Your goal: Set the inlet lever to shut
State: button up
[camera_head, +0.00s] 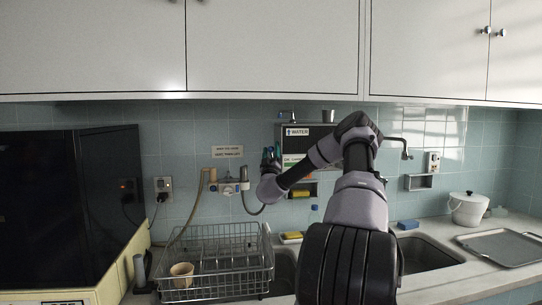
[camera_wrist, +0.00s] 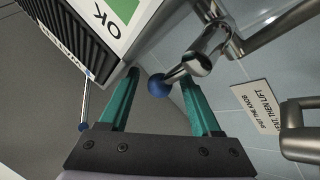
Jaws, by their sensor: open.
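In the wrist view a chrome lever (camera_wrist: 181,72) ends in a blue ball knob (camera_wrist: 158,85). The lever comes off a chrome valve body (camera_wrist: 212,45). My gripper (camera_wrist: 157,80) is open, with one teal finger on each side of the knob in the picture. I cannot tell whether either finger touches it. No lever carries a readable inlet mark. In the head view my gripper (camera_head: 268,156) is at the wall unit's left side and hides the lever.
The water unit (camera_head: 296,132) hangs on the tiled wall. A notice (camera_wrist: 258,108) and a pipe fitting (camera_wrist: 302,130) are close by in the wrist view. Below are a wire dish rack (camera_head: 215,262), a cup (camera_head: 182,274) and sinks. A white pot (camera_head: 467,209) stands right.

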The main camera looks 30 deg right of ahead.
jog(key=v, duration=1)
jog(key=shift+s+f, duration=0.2)
jog(key=shift+s, duration=0.05)
jog(key=shift+a, duration=0.1)
